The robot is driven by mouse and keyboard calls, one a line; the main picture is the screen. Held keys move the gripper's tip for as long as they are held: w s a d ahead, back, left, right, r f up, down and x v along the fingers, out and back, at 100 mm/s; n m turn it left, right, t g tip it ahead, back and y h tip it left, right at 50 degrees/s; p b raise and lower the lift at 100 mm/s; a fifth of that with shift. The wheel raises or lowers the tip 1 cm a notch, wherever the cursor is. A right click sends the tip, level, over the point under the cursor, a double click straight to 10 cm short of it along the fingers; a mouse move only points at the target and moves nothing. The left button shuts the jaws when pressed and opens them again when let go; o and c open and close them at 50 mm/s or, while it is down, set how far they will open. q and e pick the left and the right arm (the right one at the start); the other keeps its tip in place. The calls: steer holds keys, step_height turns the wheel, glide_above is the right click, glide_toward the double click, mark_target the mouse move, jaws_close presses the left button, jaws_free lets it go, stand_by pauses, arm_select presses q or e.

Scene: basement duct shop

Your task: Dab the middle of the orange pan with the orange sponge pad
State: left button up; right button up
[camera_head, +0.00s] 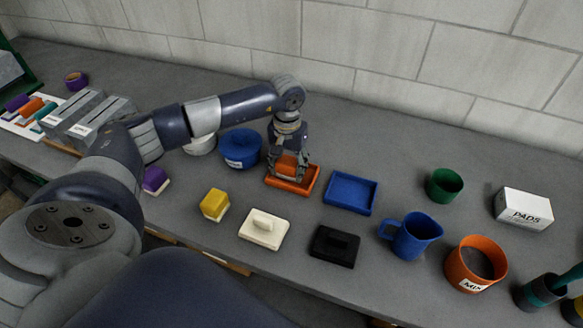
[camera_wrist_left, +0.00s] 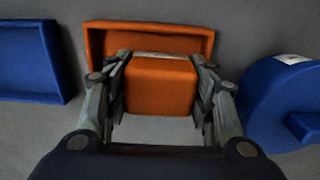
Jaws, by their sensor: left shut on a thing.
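The orange pan (camera_head: 310,184) is a shallow rectangular tray on the grey bench, left of a blue pan. My left gripper (camera_head: 288,172) points down at it and is shut on the orange sponge pad (camera_head: 287,165). In the left wrist view the gripper's two fingers (camera_wrist_left: 160,95) flank the orange sponge pad (camera_wrist_left: 160,87), which overlaps the near part of the orange pan (camera_wrist_left: 150,27). The pad's underside is hidden, so I cannot tell whether it touches the pan floor. My right gripper is not in view.
A blue pan (camera_head: 350,191) stands close to the right and a blue round container (camera_head: 241,148) close to the left. A blue jug (camera_head: 412,236) stands further right.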

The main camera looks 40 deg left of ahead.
arm_select(q)
steer(key=shift+w+d+b, duration=0.2)
steer(key=shift+d+b, duration=0.05)
steer(key=shift+d, duration=0.5)
steer(key=shift+w+d+b, duration=0.15)
steer(key=shift+d+b, duration=0.1)
steer(key=shift+d, duration=0.5)
steer(key=shift+a, duration=0.1)
steer(key=shift+s+a+b, duration=0.2)
steer(key=shift+a+b, duration=0.15)
steer(key=shift+a, duration=0.35)
steer(key=shift+s+a+b, duration=0.15)
steer(key=shift+a+b, duration=0.15)
steer(key=shift+a, duration=0.4)
steer(key=shift+d, duration=0.1)
steer(key=shift+w+d, duration=0.2)
steer(key=shift+d, duration=0.45)
